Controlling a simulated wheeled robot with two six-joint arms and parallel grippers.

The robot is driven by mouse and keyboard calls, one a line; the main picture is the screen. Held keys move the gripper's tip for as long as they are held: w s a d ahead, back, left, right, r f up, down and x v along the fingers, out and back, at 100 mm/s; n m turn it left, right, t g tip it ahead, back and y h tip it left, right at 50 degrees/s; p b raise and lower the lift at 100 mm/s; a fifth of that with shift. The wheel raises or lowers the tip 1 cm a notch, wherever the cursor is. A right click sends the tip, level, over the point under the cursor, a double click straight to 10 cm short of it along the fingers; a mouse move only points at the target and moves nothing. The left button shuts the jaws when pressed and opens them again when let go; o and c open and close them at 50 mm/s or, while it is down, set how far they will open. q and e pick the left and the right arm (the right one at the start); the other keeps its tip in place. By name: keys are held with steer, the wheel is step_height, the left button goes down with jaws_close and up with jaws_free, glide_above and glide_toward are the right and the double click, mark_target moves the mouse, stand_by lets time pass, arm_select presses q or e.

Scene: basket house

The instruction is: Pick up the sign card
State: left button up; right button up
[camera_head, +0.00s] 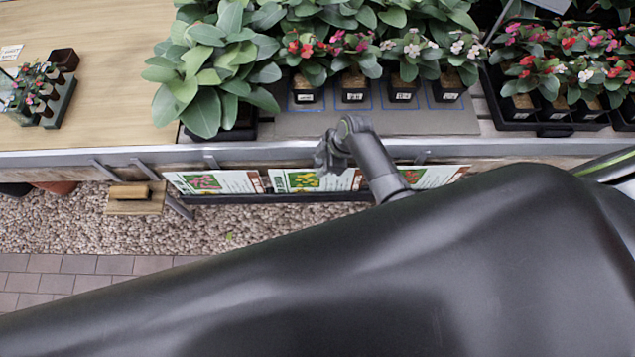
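Several sign cards stand in a row in a dark rail on the front of the plant bench. The left sign card (240,184) has a pink flower picture, the middle sign card (290,179) a yellow one. The right sign card (440,176) is partly hidden behind my arm. My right gripper (323,166) points down at the top edge of the middle card and covers part of it. Its fingers are small and dark; I cannot tell whether they are open, or whether they touch the card. My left gripper is out of view.
Potted flowers (405,65) and leafy plants (205,75) crowd the bench top (90,110) behind the gripper. A small wooden block (130,192) sits on a bracket at left. Gravel (235,230) lies below. My large black arm link hides the lower right.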

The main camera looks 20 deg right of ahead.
steer(key=shift+a+f, duration=0.15)
steer(key=shift+f, duration=0.35)
steer(key=shift+c, duration=0.3)
jaws_close()
steer(key=shift+r, duration=0.1)
